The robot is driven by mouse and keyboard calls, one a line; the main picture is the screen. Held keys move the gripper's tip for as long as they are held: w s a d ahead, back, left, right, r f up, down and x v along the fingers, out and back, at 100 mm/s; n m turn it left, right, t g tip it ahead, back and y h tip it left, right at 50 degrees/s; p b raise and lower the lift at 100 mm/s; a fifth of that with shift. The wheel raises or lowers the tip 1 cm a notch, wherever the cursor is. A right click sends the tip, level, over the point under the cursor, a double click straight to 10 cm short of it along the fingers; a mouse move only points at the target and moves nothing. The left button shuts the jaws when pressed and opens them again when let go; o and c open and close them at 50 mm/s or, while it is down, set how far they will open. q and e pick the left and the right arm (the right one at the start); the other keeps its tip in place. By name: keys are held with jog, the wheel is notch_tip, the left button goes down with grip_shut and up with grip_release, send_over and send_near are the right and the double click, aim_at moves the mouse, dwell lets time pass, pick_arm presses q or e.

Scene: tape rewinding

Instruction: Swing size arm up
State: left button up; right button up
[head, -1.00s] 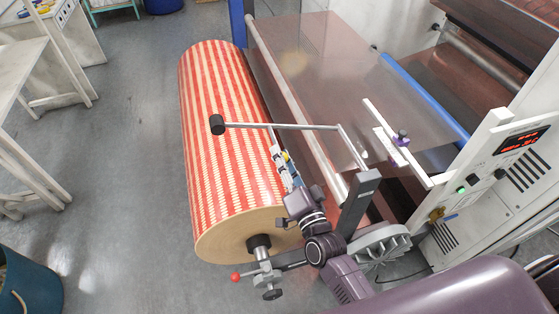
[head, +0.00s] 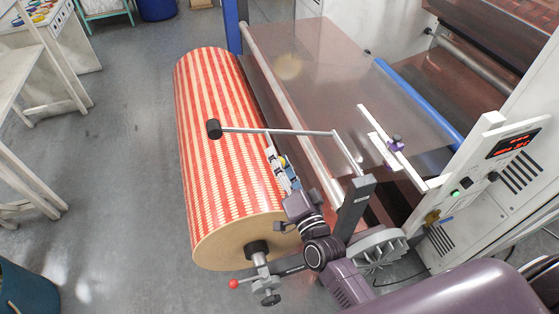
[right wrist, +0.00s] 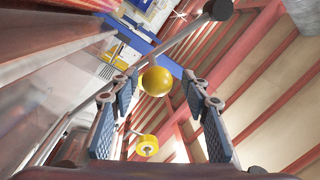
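The size arm (head: 275,131) is a thin grey rod with a black cylindrical end (head: 213,129), reaching across above the striped roll (head: 225,150). Its right end bends down toward a dark upright bracket (head: 355,205). My right gripper (head: 271,150) is at the rod's middle, with its fingertips just below or beside it; contact cannot be told. The rod (right wrist: 170,50) runs diagonally beyond the fingertips. My left gripper is not in view.
A red-tipped lever (head: 233,283) and black hub stand at the roll's near end. A machine cabinet with a red display (head: 514,142) is at the right. White tables and a blue bin (head: 25,290) are at the left. Grey floor between them is open.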

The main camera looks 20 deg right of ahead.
jog(key=shift+s+f, duration=0.1)
jog(key=shift+f, duration=0.05)
jog(key=s+d, duration=0.1)
jog(key=s, duration=1)
jog(key=shift+s+f, duration=0.35)
jog(key=shift+f, duration=0.05)
jog(key=shift+d+f, duration=0.1)
jog(key=s+f+n+g+b, duration=0.1)
jog(key=s+f+n+g, duration=0.25)
jog(key=f, duration=0.95)
jog(key=s+f+n+g+b, duration=0.2)
jog(key=s+f+g, duration=0.15)
jog(key=f, duration=1.05)
jog(key=s+f+n+g+b, duration=0.15)
jog(key=s+f, duration=0.25)
jog(key=f, duration=0.9)
jog(key=s+d+f+n+g+h+b, duration=0.1)
jog(key=s+d+f+n+g, duration=0.1)
jog(key=s+f, duration=0.7)
jog(key=s+d+f+n+g+h+b, duration=0.1)
jog(key=s+d+f+n+g, duration=0.2)
jog(key=s, duration=1.2)
notch_tip(320, 180, down, 7)
jog(key=d+g, duration=0.2)
jog(key=g, duration=0.2)
jog(key=shift+s+d+r+n, duration=0.15)
jog(key=shift+s+n, duration=0.1)
jog(key=shift+n, duration=0.05)
